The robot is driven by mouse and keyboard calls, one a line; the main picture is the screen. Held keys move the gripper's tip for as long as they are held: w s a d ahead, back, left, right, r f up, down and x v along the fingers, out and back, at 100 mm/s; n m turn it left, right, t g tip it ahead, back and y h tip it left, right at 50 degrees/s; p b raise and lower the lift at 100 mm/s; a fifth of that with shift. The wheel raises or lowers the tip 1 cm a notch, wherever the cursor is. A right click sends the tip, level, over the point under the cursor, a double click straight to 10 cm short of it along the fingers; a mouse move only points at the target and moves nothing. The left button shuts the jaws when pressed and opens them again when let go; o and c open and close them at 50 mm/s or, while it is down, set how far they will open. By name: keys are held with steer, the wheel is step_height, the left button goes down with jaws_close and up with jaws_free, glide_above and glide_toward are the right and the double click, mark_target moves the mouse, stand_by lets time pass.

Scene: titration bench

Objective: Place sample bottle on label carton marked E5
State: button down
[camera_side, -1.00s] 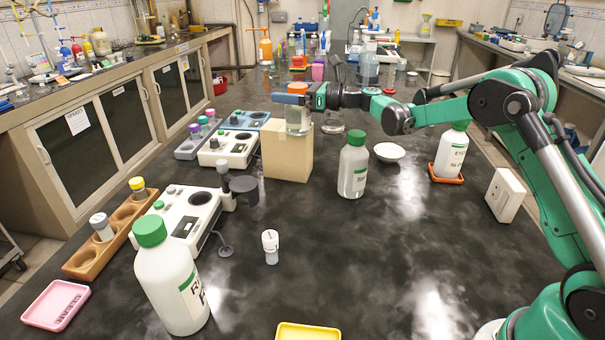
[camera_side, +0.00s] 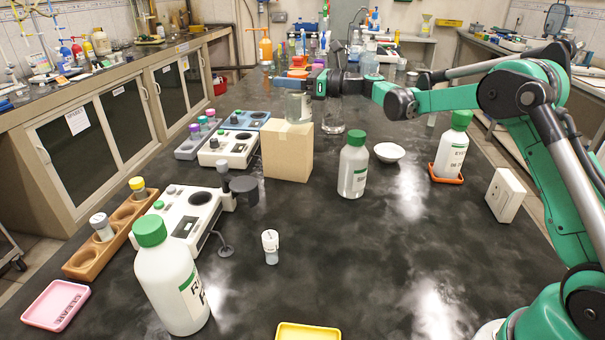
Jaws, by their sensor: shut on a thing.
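My gripper (camera_side: 305,84) is shut on a clear bottle (camera_side: 298,106) with an orange lid, by its upper part. The blue finger hides part of the lid. The bottle is upright over the back part of a plain tan carton (camera_side: 287,155). Its base appears close to the carton's top; I cannot tell if they touch. No E5 mark shows on the carton's visible faces. I cannot read any label on the held bottle.
A green-capped white bottle (camera_side: 353,166) stands right of the carton, near a white dish (camera_side: 389,152). Clear glassware (camera_side: 333,118) stands behind the carton. White instruments (camera_side: 185,219) are at left.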

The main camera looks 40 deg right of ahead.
step_height(320, 180, up, 6)
steer(key=shift+w+r, duration=0.1)
steer(key=shift+r, duration=0.1)
steer(key=shift+w+r+m+h, duration=0.2)
steer(key=shift+w+m+h, duration=0.1)
steer(key=shift+w+h, duration=0.1)
steer(key=w+f+m+t+h, duration=0.1)
steer(key=f+h, duration=0.1)
steer(key=f, duration=0.1)
steer(key=w+f+m+t+h, duration=0.1)
steer(key=f+h, duration=0.1)
steer(key=f, duration=0.1)
steer(key=w+f+m+t+h, duration=0.1)
steer(key=f+m, duration=0.1)
steer(key=f, duration=0.1)
steer(key=shift+w+d+f+h, duration=0.1)
steer(key=shift+w+d+h, duration=0.2)
steer(key=shift+h, duration=0.1)
steer(key=shift+f, duration=0.1)
steer(key=shift+c, duration=1.1)
jaws_free()
